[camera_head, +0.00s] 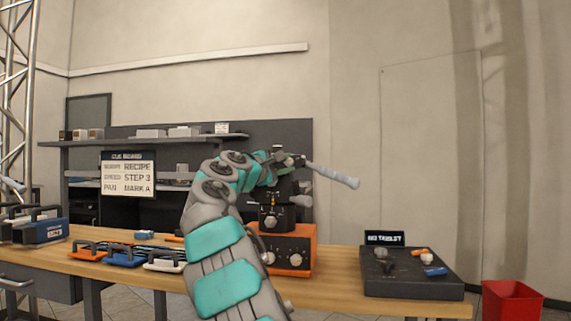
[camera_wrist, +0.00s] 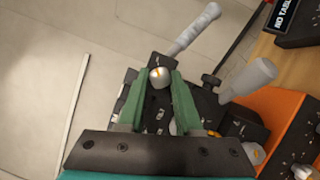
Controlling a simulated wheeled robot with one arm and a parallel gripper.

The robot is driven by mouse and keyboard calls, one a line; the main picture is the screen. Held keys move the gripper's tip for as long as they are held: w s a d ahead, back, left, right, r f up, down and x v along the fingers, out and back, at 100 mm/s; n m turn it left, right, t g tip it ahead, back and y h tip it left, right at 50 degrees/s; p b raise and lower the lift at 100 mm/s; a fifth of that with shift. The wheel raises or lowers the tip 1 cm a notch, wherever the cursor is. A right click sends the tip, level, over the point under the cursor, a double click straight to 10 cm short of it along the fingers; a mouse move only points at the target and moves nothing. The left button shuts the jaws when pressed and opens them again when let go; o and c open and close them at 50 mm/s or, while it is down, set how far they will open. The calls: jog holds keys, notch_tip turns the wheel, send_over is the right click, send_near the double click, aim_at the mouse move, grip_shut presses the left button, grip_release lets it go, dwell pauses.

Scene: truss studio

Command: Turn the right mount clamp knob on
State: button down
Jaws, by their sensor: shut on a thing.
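The camera mount is a dark assembly (camera_wrist: 205,103) with grey handles; in the head view it stands on an orange box (camera_head: 290,240) on the bench, partly hidden by my arm. My gripper (camera_wrist: 158,78) has its two green fingers on either side of a small silver knob (camera_wrist: 160,73) with an orange mark, and is shut on it. One grey handle (camera_wrist: 192,30) reaches up beyond the knob, and another (camera_wrist: 247,78) lies to the right. In the head view my gripper is at the top of the mount, too small to read clearly.
A dark tray (camera_head: 415,287) with small parts and a sign stands at the right of the bench. A red bin (camera_head: 512,300) is beyond it. Clamps (camera_head: 122,256) and a blue case (camera_head: 40,232) lie left. A cue board (camera_head: 128,174) stands behind.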

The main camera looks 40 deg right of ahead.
jog(key=c, duration=0.6)
grip_release()
jog(key=r+b+v, duration=0.1)
jog(key=v, duration=0.6)
jog(key=shift+s+a+f, duration=0.15)
jog(key=shift+a+f, duration=0.2)
jog(key=shift+f, duration=0.15)
